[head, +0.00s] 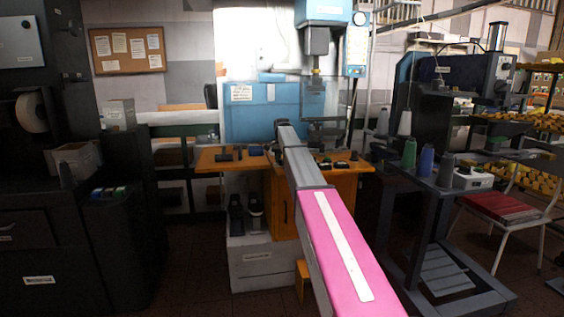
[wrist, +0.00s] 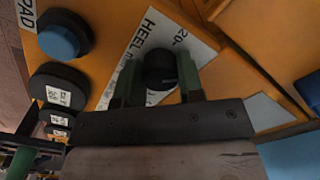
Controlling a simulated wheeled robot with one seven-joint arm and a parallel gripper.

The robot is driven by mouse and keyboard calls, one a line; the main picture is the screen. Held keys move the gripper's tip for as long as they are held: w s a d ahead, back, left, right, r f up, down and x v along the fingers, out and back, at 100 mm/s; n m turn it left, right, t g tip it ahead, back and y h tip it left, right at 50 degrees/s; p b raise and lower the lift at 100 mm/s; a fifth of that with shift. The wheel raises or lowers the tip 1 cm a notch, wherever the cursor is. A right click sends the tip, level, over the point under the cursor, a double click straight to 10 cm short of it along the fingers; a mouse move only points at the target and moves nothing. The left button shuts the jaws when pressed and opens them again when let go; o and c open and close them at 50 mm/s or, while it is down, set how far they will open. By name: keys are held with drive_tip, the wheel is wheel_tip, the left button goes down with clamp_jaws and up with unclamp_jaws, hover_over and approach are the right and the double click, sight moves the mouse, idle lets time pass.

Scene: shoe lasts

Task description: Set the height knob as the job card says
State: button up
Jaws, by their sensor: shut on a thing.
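In the wrist view a round black knob (wrist: 160,63) sits on a white dial plate (wrist: 203,47) lettered "HEEL" with a partly visible "20-". My gripper (wrist: 159,79) has one finger on each side of this knob and is shut on it. The fingers and the knob cover part of the scale, and the pointer's setting cannot be read. In the head view a white card with small print (head: 242,92), possibly the job card, is on the blue machine. Its text is too small to read. My arm hides the knob in the head view.
A black knob with a blue cap (wrist: 59,41) stands near a "PAD" label, left of my gripper. Several black round parts with white labels (wrist: 59,96) line the left edge. The orange bench (head: 215,160) holds small dark items. A dark stand with thread cones (head: 426,162) is at right.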

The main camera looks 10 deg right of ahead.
drive_tip(key=n, duration=0.4)
drive_tip(key=shift+n, duration=2.6)
drive_tip(key=o, duration=0.9)
wheel_tip(320, 180, up, 11)
drive_tip(key=shift+f, duration=0.1)
